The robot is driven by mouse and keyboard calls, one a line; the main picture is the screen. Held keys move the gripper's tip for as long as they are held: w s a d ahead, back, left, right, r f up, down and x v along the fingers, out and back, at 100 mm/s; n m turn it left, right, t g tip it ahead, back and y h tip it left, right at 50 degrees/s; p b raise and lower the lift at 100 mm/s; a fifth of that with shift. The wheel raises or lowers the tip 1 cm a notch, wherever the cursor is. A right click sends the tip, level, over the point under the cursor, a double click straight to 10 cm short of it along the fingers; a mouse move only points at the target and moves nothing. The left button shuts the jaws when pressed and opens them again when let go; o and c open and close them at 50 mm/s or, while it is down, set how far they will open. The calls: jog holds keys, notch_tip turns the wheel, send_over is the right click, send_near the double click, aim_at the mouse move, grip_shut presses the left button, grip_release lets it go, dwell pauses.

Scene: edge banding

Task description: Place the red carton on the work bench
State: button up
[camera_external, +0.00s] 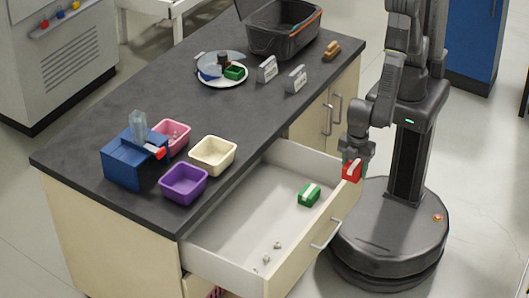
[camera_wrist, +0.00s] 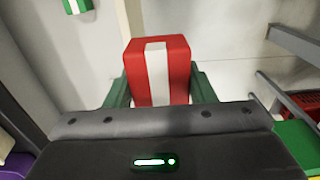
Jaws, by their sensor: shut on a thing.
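The red carton (camera_external: 352,171) with a white stripe is held in my gripper (camera_external: 358,160). In the wrist view the carton (camera_wrist: 175,70) sits between the two green-grey fingers of my gripper (camera_wrist: 158,90), which are shut on it. The carton is above the right end of the open drawer in the external view, close to its front panel. The work bench (camera_external: 110,150) has a dark grey top, and my gripper is to the right of it, over the drawer side.
The open drawer (camera_external: 225,235) holds a green carton (camera_external: 308,194) and a few small metal pieces. Pink, cream (camera_external: 213,154) and purple (camera_external: 184,184) bins, a blue machine (camera_external: 130,160), a plate (camera_external: 222,83), signs and a black crate (camera_external: 283,30) stand on the bench. Its middle is clear.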

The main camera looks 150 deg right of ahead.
aim_at(353, 164)
notch_tip(353, 164, up, 4)
jog(key=shift+w+f, duration=0.1)
jog(key=shift+f, duration=0.1)
jog(key=shift+w+d+b, duration=0.15)
jog(key=shift+d+b, duration=0.15)
jog(key=shift+b, duration=0.5)
jog(key=w+d+b, duration=0.3)
jog(key=d+b, duration=1.6)
jog(key=b, duration=0.4)
notch_tip(353, 164, down, 20)
jog(key=shift+s+p, duration=0.2)
jog(key=shift+p, duration=0.1)
jog(key=shift+a, duration=0.1)
notch_tip(353, 164, down, 10)
jog(key=shift+r+b, duration=0.25)
jog(key=shift+b, duration=0.2)
